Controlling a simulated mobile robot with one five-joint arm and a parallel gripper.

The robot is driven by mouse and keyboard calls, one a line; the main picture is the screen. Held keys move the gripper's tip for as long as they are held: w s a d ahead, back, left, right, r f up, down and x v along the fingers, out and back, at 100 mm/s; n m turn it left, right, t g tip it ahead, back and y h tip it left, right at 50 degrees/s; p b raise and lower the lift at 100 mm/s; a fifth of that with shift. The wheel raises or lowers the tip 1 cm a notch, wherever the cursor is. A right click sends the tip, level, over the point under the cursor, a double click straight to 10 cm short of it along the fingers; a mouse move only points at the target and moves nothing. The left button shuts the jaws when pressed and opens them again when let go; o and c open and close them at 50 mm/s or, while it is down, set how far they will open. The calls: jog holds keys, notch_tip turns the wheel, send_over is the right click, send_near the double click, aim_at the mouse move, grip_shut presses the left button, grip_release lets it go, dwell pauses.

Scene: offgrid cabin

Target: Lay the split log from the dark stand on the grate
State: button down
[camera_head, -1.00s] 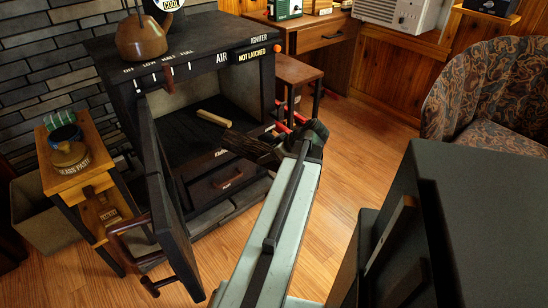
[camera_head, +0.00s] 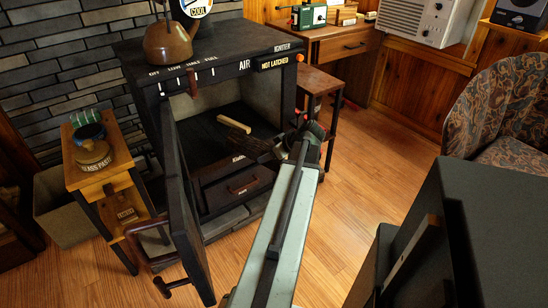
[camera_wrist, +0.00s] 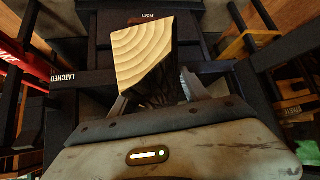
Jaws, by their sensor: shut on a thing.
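My gripper (camera_head: 292,146) is shut on the split log (camera_head: 257,150), which has dark bark in the head view. In the wrist view the log (camera_wrist: 143,52) shows its pale ringed end grain between the fingers (camera_wrist: 160,97). The log reaches from the gripper toward the open mouth of the black stove (camera_head: 228,70), above the drawer front. A pale stick (camera_head: 234,124) lies inside the firebox. The grate cannot be made out clearly in the dark interior. A dark cabinet-like stand (camera_head: 480,220) is at the right; its top looks bare.
The stove door (camera_head: 186,215) hangs open at the left, with a handle below. A kettle (camera_head: 168,44) stands on the stove top. A wooden side stand (camera_head: 98,165) is left of the door. A small wooden table (camera_head: 313,82) is right of the stove. Floor is clear at lower centre.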

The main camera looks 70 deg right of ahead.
jog(key=shift+w+d, duration=1.6)
jog(key=shift+w, duration=3)
jog(key=shift+w+d, duration=1.6)
jog(key=shift+w, duration=3)
jog(key=shift+w+d, duration=1.6)
jog(key=shift+w, duration=3)
notch_tip(320, 180, down, 3)
jog(key=b, duration=0.3)
jog(key=shift+r, duration=0.1)
jog(key=shift+f+b, duration=0.4)
jog(key=shift+f, duration=0.05)
jog(key=shift+c, duration=2.3)
grip_release()
jog(key=p+v, duration=0.7)
jog(key=v, duration=0.3)
